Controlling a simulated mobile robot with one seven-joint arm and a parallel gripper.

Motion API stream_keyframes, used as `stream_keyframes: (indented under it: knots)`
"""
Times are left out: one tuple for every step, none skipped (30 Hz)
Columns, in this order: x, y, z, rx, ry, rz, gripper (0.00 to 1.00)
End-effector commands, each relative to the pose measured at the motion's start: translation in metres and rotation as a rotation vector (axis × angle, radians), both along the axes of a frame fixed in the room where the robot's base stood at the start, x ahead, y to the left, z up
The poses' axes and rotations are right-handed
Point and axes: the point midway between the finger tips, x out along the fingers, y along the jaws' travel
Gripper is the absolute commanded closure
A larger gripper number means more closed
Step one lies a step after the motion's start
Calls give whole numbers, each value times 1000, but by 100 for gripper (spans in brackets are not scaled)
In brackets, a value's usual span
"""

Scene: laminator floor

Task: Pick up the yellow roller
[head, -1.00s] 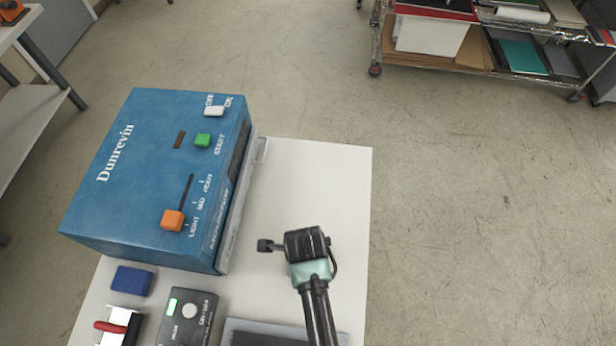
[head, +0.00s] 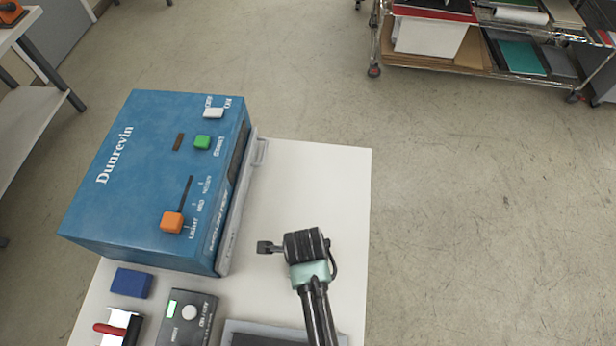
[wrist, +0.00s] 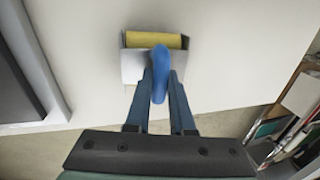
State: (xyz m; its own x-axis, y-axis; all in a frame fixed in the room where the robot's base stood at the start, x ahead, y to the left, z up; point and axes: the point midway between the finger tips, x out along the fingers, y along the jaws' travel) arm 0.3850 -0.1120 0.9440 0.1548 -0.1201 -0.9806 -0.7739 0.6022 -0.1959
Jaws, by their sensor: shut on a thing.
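The yellow roller (wrist: 140,39) shows in the wrist view, near the top centre, in a grey metal frame or holder (wrist: 132,66) over the white table top. Its blue handle (wrist: 160,58) points toward me. My gripper (wrist: 161,82) is shut on the blue handle, with one finger on each side. In the head view my wrist (head: 305,245) is over the right part of the table and hides the roller. I cannot tell whether the roller touches the table.
The blue laminator (head: 135,170) stands left of my arm. In front are a blue block (head: 131,282), a grey control box (head: 187,320), a red-handled tool (head: 112,328) and a dark mat or tray (head: 265,338). The white table (head: 320,185) is clear beyond my wrist.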

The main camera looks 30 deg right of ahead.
Motion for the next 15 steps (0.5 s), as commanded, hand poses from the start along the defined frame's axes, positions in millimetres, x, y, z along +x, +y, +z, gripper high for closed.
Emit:
stream_keyframes:
  knots:
    - [-1, 0, -1, 0, 4, 0, 100]
    - [-1, 0, -1, 0, 4, 0, 100]
    - [-1, 0, 0, 0, 3, 0, 100]
    - [-1, 0, 2, 0, 2, 0, 100]
    - [0, 0, 3, 0, 1, 0, 100]
    - [0, 0, 7, -1, -1, 0, 100]
    - [0, 0, 10, -1, -1, 0, 100]
    - [0, 0, 14, -1, -2, 0, 100]
    - [0, 0, 20, 0, -2, -1, 100]
    - [1, 0, 25, -2, -4, -1, 100]
    - [1, 0, 31, -1, -3, -1, 100]
    - [1, 0, 39, -2, -4, -1, 100]
    - [1, 0, 44, -1, -5, -1, 100]
    - [1, 0, 50, -1, -5, -1, 100]
    - [1, 0, 58, -2, -5, 0, 100]
